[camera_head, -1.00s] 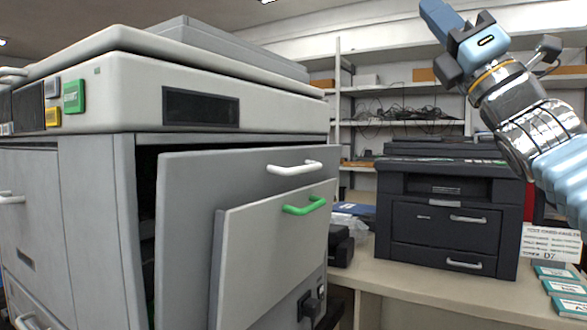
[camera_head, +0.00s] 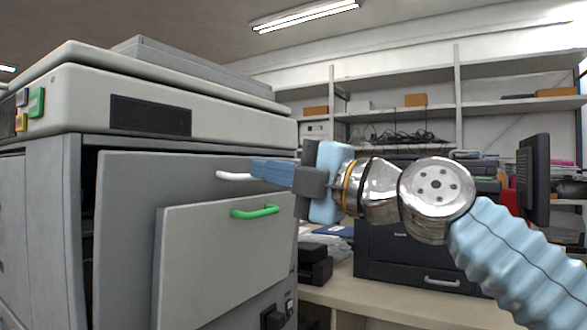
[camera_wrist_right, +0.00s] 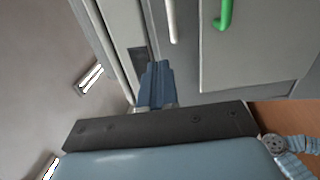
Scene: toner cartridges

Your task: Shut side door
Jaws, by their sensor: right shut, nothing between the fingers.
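The side door (camera_head: 127,180) of the large grey copier (camera_head: 75,105) stands ajar, with a dark gap at its left edge. It has a white handle (camera_head: 232,176). A smaller panel (camera_head: 215,260) with a green handle (camera_head: 255,212) stands out in front of it. My right gripper (camera_head: 256,168) is shut and empty, its fingers pointing left near the white handle's right end; touching or apart, I cannot tell. In the right wrist view the shut fingers (camera_wrist_right: 158,80) point at the copier, left of the white handle (camera_wrist_right: 171,22) and green handle (camera_wrist_right: 223,14). My left gripper is out of view.
A dark printer (camera_head: 400,255) stands on the table (camera_head: 385,308) to the right, partly behind my right arm. A monitor (camera_head: 535,185) is at far right. Shelves (camera_head: 400,112) line the back wall. A dark plug (camera_head: 273,317) sits at the copier's lower side.

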